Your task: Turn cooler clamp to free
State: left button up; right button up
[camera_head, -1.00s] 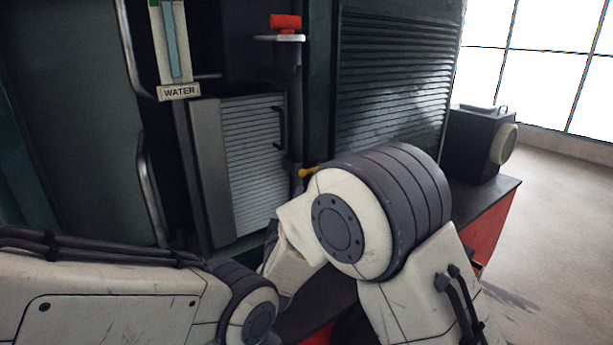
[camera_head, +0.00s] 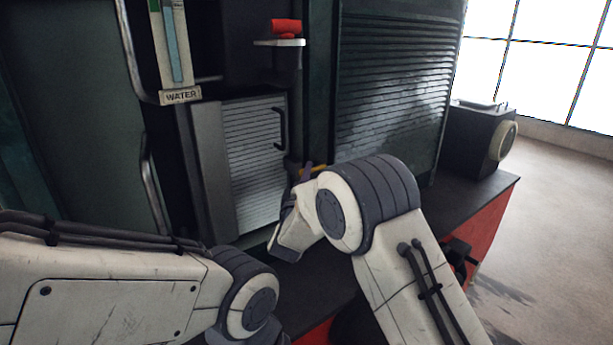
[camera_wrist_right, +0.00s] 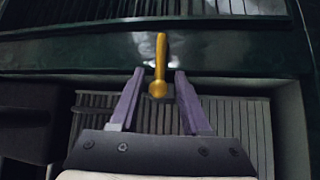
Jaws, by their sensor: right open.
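The cooler clamp is a small yellow lever with a round knob (camera_wrist_right: 160,65). In the right wrist view it points straight up the picture, its knob end between my fingertips. My right gripper (camera_wrist_right: 160,75) is open, with one purple finger on each side of the knob and gaps on both sides.
A grey finned panel (camera_head: 255,165) with a dark handle stands left of the clamp. A red-topped fitting (camera_head: 286,27) is above it and a WATER gauge (camera_head: 180,96) upper left. A slatted dark panel (camera_head: 392,95) and a black box lamp (camera_head: 478,140) are on the right.

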grip_shut()
dwell(1.4)
